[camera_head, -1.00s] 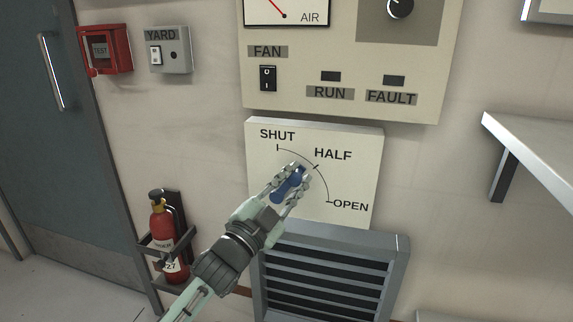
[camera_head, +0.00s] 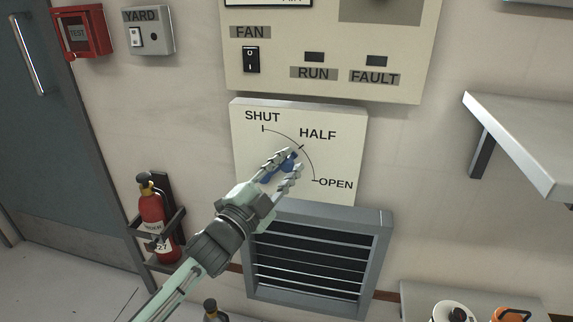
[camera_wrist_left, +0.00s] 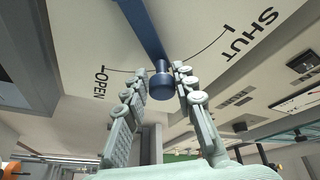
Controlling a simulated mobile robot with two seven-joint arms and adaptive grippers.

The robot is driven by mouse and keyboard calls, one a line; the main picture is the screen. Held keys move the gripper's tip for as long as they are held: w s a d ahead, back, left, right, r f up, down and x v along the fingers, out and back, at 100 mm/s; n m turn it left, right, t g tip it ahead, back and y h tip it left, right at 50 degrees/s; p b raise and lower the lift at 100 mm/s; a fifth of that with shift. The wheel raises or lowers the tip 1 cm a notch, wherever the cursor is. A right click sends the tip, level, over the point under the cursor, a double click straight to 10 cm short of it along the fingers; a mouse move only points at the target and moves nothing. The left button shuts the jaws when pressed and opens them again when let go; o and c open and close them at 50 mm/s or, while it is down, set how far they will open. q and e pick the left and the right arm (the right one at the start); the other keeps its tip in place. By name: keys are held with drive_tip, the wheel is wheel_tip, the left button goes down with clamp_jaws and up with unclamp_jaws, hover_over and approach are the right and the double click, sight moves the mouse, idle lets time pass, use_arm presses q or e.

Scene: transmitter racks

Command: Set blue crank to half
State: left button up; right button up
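The blue crank (camera_head: 279,168) is on a cream plate (camera_head: 348,193) marked SHUT, HALF and OPEN along an arc. Its outer end points up and right, close to the HALF tick, as far as I can see past the fingers. My left gripper (camera_head: 293,161) is open, with its fingers on either side of the crank. In the left wrist view the crank's round blue knob (camera_wrist_left: 161,88) sits between the fingers (camera_wrist_left: 160,82). A gap shows beside the left finger; the right finger is very close to the knob. My right gripper is out of view.
A control panel (camera_head: 318,91) is above the plate and a louvred vent (camera_head: 378,225) below. A red fire extinguisher (camera_head: 151,217) stands at the left, and a shelf (camera_head: 525,140) juts out at the right. The wall between plate and shelf is clear.

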use_arm(q)
drive_tip(key=shift+o, duration=1.4)
drive_tip(key=shift+a, duration=0.1)
drive_tip(key=v, duration=1.2)
